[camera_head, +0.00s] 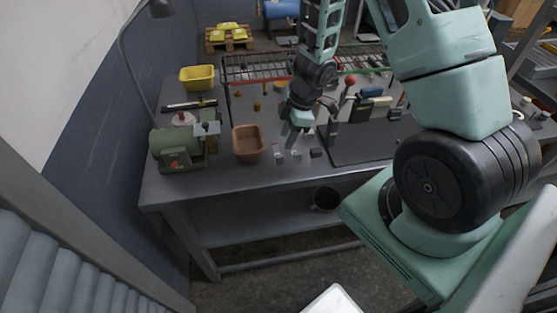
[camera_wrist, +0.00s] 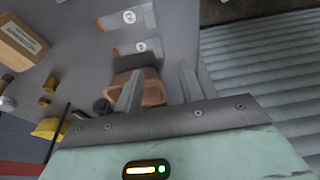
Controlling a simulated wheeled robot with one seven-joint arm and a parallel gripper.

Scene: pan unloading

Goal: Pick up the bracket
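My gripper (camera_head: 293,139) is above the workbench, right of the brown bin, with its fingers pointing down. In the wrist view my gripper (camera_wrist: 160,70) has its two fingers well apart, with nothing seen held between them. Two small grey pieces with round white labels lie on the bench, one at the top (camera_wrist: 128,18) and one nearer the fingers (camera_wrist: 138,48). Small pieces also show in the head view just below my gripper, a light one (camera_head: 278,157) and a dark block (camera_head: 316,152). I cannot tell which of these is the bracket.
The brown bin (camera_head: 248,145) stands left of my gripper, and a green machine (camera_head: 178,150) farther left. A yellow bin (camera_head: 197,78) and a wire rack (camera_head: 262,68) are behind. A dark board with tools (camera_head: 350,150) lies to the right. The bench's front edge is close.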

